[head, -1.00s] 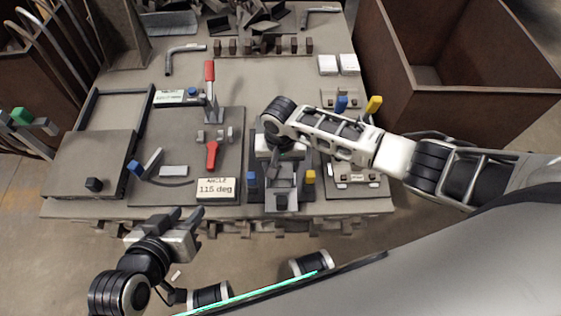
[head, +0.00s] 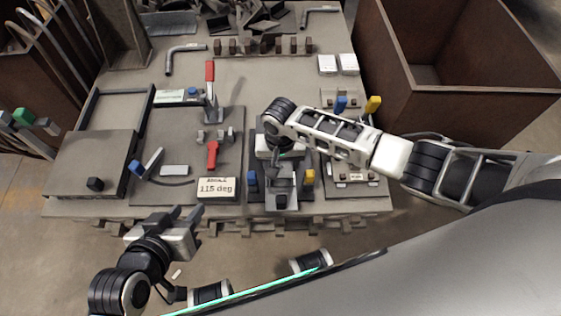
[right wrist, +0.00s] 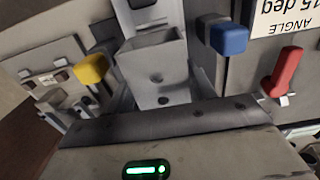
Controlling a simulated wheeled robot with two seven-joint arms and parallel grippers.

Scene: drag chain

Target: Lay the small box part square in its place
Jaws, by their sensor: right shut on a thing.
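The small box part (right wrist: 155,70) is a grey, open-topped metal piece with round holes in one face, seen in the right wrist view. In the head view (head: 280,178) it is mostly hidden under my right wrist. My right gripper (head: 281,172) is shut on it, over the fixture (head: 268,205) between a blue block (head: 252,180) and a yellow block (head: 309,178). I cannot tell whether the part touches the fixture floor. My left gripper (head: 184,216) is open and empty, off the table's front edge.
A second fixture (head: 355,174) is at the right. A rusty bin (head: 455,92) stands beyond the table's right edge. Bent tubes and brackets lie at the back.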

